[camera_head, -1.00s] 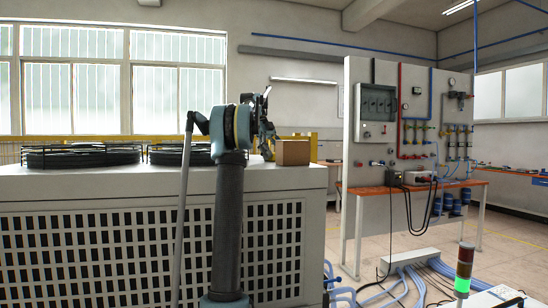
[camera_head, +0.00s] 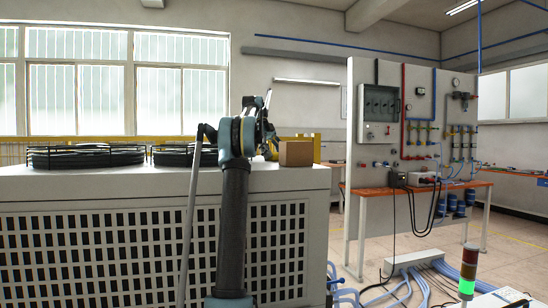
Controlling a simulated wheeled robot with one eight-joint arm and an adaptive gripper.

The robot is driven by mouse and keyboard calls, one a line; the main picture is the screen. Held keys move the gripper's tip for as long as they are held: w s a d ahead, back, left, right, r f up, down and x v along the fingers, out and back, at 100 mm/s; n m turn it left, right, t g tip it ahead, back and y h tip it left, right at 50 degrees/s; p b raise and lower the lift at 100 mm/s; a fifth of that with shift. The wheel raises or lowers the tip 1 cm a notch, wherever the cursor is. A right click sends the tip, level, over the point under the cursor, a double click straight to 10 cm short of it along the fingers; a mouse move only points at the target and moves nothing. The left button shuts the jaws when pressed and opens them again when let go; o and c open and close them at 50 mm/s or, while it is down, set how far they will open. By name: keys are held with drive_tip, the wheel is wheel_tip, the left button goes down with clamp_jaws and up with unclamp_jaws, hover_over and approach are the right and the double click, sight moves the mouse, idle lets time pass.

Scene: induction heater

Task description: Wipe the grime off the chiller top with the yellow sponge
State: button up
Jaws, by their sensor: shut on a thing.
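The chiller (camera_head: 100,183) is a large pale cabinet with a dark grille front, filling the left half of the view. Its top is seen nearly edge-on, and no grime can be made out on it. My gripper (camera_head: 269,148) is low at the right part of the chiller top, just left of a brown box, and partly hidden behind my own arm. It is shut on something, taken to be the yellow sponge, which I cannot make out. Whether it touches the top is not clear.
The brown box (camera_head: 296,153) stands near the chiller top's right end, close to my gripper. Two black round fan guards (camera_head: 86,156) (camera_head: 184,155) rise from the top at left. A panel bench (camera_head: 415,182) stands at right, with blue hoses on the floor.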

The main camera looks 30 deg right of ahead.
drive_tip(key=shift+w+d, duration=0.2)
drive_tip(key=shift+w, duration=0.6)
drive_tip(key=shift+w+d, duration=0.2)
drive_tip(key=shift+w, duration=0.6)
drive_tip(key=shift+w+d, duration=0.2)
drive_tip(key=shift+w, duration=0.6)
drive_tip(key=shift+r, duration=0.65)
drive_tip(key=shift+s+r, duration=0.3)
drive_tip(key=shift+s, duration=0.05)
drive_tip(key=shift+a+r, duration=0.1)
drive_tip(key=shift+r, duration=0.15)
drive_tip(key=shift+o, duration=0.2)
drive_tip(key=shift+w+f, duration=0.2)
drive_tip(key=shift+f, duration=1.3)
drive_tip(key=shift+o, duration=1)
drive_tip(key=shift+s+a+f, duration=0.15)
drive_tip(key=shift+s+a, duration=0.1)
